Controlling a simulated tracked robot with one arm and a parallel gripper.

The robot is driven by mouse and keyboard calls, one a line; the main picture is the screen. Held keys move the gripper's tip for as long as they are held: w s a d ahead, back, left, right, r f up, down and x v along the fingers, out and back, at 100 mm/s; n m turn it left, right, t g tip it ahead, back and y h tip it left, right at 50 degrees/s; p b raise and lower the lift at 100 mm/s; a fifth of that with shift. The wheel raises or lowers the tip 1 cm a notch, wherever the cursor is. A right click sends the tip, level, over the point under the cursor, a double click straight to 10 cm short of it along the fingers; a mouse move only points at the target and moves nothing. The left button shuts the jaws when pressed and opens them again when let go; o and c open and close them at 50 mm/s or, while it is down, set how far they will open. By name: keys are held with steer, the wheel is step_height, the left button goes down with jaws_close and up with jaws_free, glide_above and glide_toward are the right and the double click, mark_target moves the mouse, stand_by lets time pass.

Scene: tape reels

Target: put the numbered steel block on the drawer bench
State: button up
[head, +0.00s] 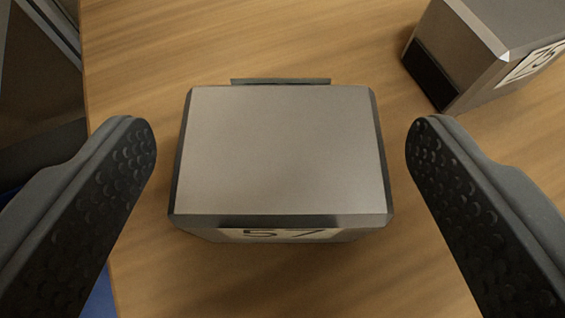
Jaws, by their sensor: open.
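A steel block (280,150) with a grey top and dark bevelled edges stands on a wooden surface (240,45), in the middle of the head view. A pale label on its near side shows a number that looks like 57, partly cut off by the top edge. My gripper (281,140) is open, with one dark, studded finger to the left of the block and the other to the right. Neither finger appears to touch it. A second steel block (495,50) with a label, seemingly 75, stands at the upper right. I cannot tell which surface is the drawer bench.
The wooden surface ends at a left edge close to my left finger. Beyond it are dark shapes and a bit of blue low down. The wood behind the middle block is clear. The second block is behind my right finger.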

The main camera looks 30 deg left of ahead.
steer(key=v, duration=1.2)
steer(key=shift+p, duration=0.45)
steer(key=w+d+r+m+t+h, duration=0.1)
steer(key=w+d+r, duration=0.2)
steer(key=d+r, duration=0.65)
steer(key=w+d+r+m+t+h, duration=0.1)
steer(key=w+d+r+m+t, duration=0.3)
steer(key=r, duration=1)
steer(key=s+d+r+h, duration=0.1)
steer(key=s+d+r, duration=0.4)
steer(key=d+r, duration=0.4)
steer(key=s+d+r+h, duration=0.2)
steer(key=s+d+r, duration=0.3)
steer(key=d+r, duration=0.5)
step_height(320, 180, up, 2)
steer(key=shift+s+d+r+h, duration=0.1)
steer(key=shift+s+d+h, duration=0.1)
steer(key=shift+h, duration=0.1)
steer(key=shift+d, duration=0.1)
